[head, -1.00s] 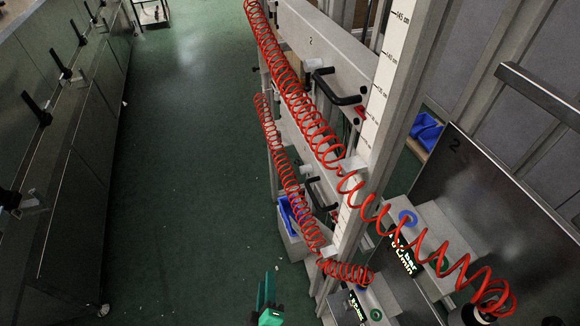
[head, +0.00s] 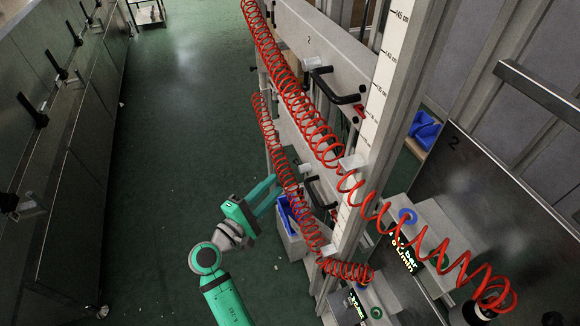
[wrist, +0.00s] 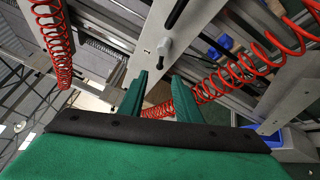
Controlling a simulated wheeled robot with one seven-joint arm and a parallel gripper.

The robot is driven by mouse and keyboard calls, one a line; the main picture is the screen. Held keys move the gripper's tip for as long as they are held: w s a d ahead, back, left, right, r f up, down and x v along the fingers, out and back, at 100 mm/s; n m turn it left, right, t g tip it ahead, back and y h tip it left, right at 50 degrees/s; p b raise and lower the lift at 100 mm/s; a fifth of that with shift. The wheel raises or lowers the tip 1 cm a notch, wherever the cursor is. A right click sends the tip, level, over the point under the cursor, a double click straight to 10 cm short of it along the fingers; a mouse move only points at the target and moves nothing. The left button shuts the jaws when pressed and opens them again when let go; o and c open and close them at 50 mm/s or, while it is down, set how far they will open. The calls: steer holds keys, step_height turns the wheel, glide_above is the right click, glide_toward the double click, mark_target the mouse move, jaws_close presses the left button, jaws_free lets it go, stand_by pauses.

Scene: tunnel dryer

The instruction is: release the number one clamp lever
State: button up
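My gripper (head: 274,190) is in the lower middle of the head view, left of the grey frame, with its green fingers toward the lower panel. In the wrist view its two fingers (wrist: 160,76) stand apart with nothing between them. In the head view a lower black lever (head: 322,187) sits behind the red coil, and an upper black lever (head: 334,88) sits near a panel marked 2. I cannot read a number one on either.
Red coiled hoses (head: 305,120) hang along the frame, close to my gripper; one also crosses the wrist view (wrist: 245,70). A blue-lined bin (head: 290,235) stands below. Cabinets with black handles (head: 32,110) line the left. The green floor (head: 170,150) between is clear.

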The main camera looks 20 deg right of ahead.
steer(key=x, duration=1)
steer(key=shift+w+d, duration=0.25)
steer(key=shift+f, duration=0.1)
jaws_close()
